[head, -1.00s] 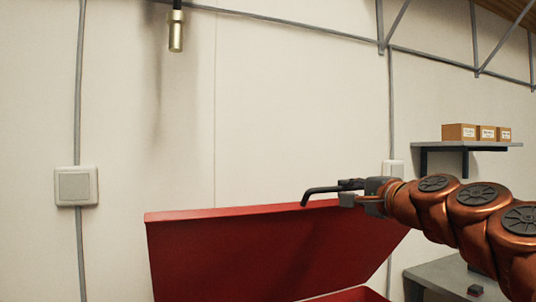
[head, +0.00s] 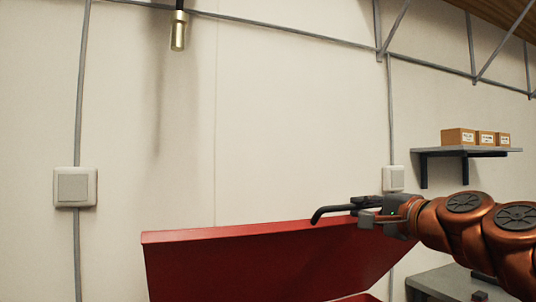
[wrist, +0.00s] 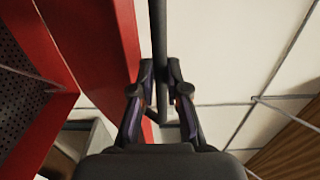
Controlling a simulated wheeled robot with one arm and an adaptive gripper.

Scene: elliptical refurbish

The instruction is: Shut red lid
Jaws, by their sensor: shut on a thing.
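The red lid (head: 250,265) stands raised and tilted in the head view, above a red box (head: 362,298) that barely shows at the bottom edge. My gripper (head: 365,207) is at the right part of the lid's upper edge. It is shut on a dark bent rod (head: 332,210), which points left over that edge. In the wrist view, the rod (wrist: 158,50) runs up between the fingers of my gripper (wrist: 160,88), and the red lid (wrist: 95,40) lies just left of it. I cannot tell whether the rod touches the lid.
A pale wall with a switch (head: 76,187) and pipes is behind the lid. A shelf (head: 470,152) with cardboard boxes (head: 458,137) hangs at right. A grey surface (head: 445,283) is below it. A brass-coloured cylinder (head: 178,32) hangs at the top.

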